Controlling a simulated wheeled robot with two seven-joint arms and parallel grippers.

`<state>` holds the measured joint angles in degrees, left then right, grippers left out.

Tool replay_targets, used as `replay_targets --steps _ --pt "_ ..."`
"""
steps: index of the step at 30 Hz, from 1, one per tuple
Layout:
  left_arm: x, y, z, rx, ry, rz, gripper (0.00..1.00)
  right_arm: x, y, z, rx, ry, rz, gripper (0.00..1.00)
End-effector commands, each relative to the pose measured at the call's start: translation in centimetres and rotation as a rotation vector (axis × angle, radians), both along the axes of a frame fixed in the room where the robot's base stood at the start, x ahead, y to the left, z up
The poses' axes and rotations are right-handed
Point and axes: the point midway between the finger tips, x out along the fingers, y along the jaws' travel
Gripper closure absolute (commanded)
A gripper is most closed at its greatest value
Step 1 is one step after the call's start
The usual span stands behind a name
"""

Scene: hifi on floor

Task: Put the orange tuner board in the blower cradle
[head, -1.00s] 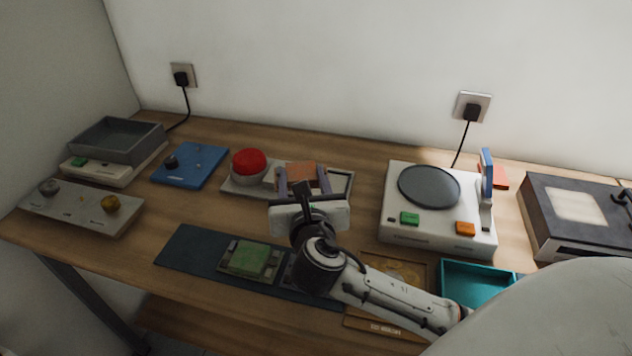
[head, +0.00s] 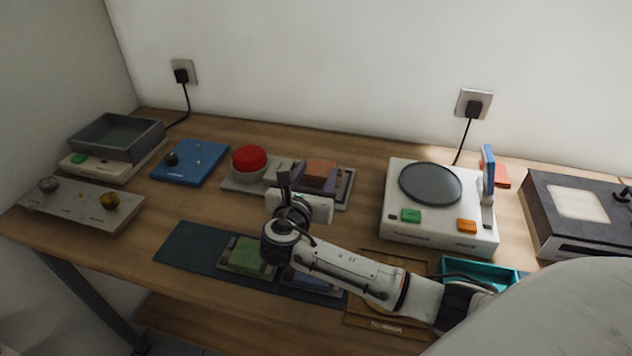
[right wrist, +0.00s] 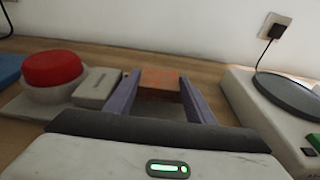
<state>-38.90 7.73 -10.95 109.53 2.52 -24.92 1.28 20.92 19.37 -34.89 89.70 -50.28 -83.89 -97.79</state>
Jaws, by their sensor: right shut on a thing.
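The orange tuner board (head: 321,168) is between the two purple fingers of my right gripper (head: 322,177), which is shut on it. The right wrist view shows the board (right wrist: 160,80) at the fingertips. They are over the right end of a grey base (head: 240,188), which also carries a red dome (head: 249,160) and a pale labelled block. The framed recess (head: 349,187) at that end looks like the blower cradle. My gripper hides most of it, so I cannot tell whether the board touches it. My left gripper is not in view.
A white device with a round dark plate (head: 430,184) and an upright blue part stands to the right. A dark mat (head: 190,248) in front bears a green board (head: 246,256) in a holder. A blue panel (head: 190,163) lies left. A teal tray (head: 450,266) sits front right.

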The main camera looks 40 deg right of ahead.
Motion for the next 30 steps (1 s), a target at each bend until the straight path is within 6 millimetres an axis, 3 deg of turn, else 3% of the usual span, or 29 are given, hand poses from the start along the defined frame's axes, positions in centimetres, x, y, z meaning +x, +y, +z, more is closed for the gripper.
replay_targets --steps 3,9,10,13,23,30 --pt "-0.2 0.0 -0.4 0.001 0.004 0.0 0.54 0.0 0.0 -1.8 -0.001 0.003 0.001 0.74" --pt "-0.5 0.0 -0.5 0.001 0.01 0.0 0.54 0.0 0.0 -2.1 0.001 0.0 0.001 0.74" --pt "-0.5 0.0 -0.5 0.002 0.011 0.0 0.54 0.0 0.0 -2.1 0.002 0.001 0.001 0.49" --pt "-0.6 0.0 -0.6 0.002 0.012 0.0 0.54 0.0 0.0 -2.1 0.001 0.0 0.001 0.32" --pt "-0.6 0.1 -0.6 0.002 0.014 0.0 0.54 -0.1 0.2 -2.0 0.001 0.0 0.001 0.32" --pt "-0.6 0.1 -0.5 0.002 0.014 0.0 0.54 -2.3 2.8 -1.4 0.005 0.0 0.004 0.32"
